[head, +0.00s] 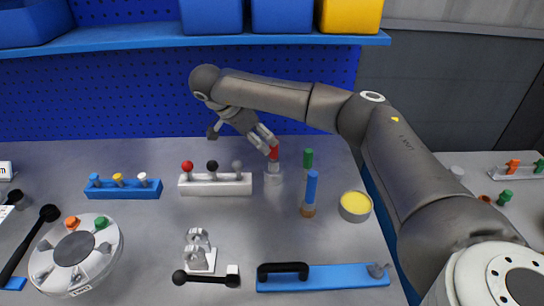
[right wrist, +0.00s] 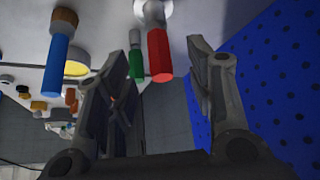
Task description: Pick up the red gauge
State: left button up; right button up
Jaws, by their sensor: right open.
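The red gauge (head: 273,153) stands upright in a light grey base on the bench, in the middle of the head view. In the right wrist view its red handle (right wrist: 159,55) shows between the two fingers. My right gripper (head: 266,138) is open and comes in from the back left, its fingertips close to the top of the red handle. In the right wrist view the fingers (right wrist: 166,50) stand apart on either side of the handle, with gaps that look clear. Whether a finger touches it, I cannot tell. My left gripper is out of view.
Right of it stand a green gauge (head: 308,159), a blue gauge (head: 311,187) and a yellow-filled cup (head: 354,206). A white block with knobs (head: 216,188) is on the left. A blue pegboard (head: 300,98) rises behind.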

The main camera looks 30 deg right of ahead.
aim_at(273, 160)
jog(key=x, duration=0.3)
jog(key=p+x, duration=0.1)
jog(key=x, duration=0.2)
jog(key=shift+s+d+r+p, duration=0.15)
jog(key=shift+d+r+p, duration=0.1)
jog(key=shift+d+p, duration=0.05)
jog(key=shift+d+f, duration=0.25)
jog(key=shift+f, duration=0.15)
jog(key=shift+c, duration=1)
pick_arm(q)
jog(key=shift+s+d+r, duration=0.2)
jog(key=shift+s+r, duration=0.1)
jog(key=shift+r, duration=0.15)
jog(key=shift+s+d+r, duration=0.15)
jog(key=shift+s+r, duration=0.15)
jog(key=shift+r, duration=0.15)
pick_arm(e)
grip_shut()
